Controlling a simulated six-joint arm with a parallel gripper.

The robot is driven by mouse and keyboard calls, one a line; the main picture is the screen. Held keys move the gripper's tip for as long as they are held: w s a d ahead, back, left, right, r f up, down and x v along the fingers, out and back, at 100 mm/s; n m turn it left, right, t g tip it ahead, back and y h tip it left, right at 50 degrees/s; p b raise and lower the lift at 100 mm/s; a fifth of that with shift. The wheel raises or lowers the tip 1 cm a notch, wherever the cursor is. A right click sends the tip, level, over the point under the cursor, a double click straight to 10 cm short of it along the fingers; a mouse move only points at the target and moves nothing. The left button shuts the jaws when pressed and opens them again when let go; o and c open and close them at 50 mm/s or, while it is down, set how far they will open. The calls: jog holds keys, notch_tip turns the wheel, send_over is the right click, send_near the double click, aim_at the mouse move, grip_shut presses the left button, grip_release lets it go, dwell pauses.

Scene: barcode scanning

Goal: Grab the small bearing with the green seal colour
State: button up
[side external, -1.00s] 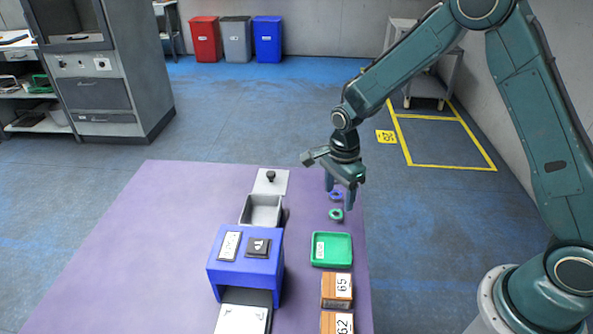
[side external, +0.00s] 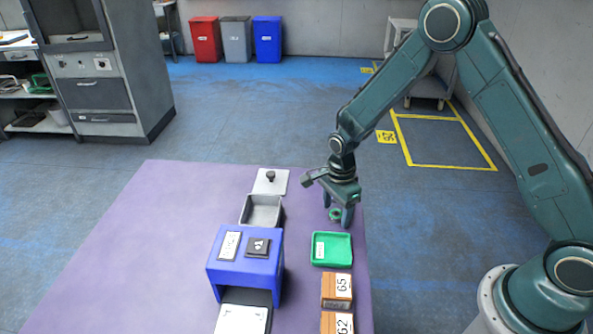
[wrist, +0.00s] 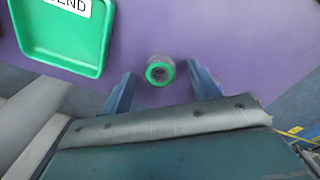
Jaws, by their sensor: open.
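The small bearing with the green seal (side external: 335,214) lies on the purple table near its right edge. It also shows in the wrist view (wrist: 160,71), where its green ring faces the camera. My gripper (side external: 338,214) is open and comes down over the bearing in the side view. In the wrist view the two fingers (wrist: 161,86) stand apart to the left and right, with the bearing between and slightly beyond their tips. The fingers do not appear to touch it. The purple-blue bearing seen earlier behind it is hidden by my gripper.
A green tray (side external: 331,262) sits just in front of the bearing. A blue box-shaped station (side external: 245,262) and an open grey bin (side external: 262,224) stand to the left. Orange blocks numbered 65 (side external: 336,290) and 62 (side external: 337,322) are nearer. The table's left side is clear.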

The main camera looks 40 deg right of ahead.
aim_at(336, 213)
dwell(0.5)
jog(key=c, duration=1.1)
jog(key=shift+r, duration=0.1)
notch_tip(336, 213, up, 20)
jog(key=shift+f, duration=0.1)
dwell(0.5)
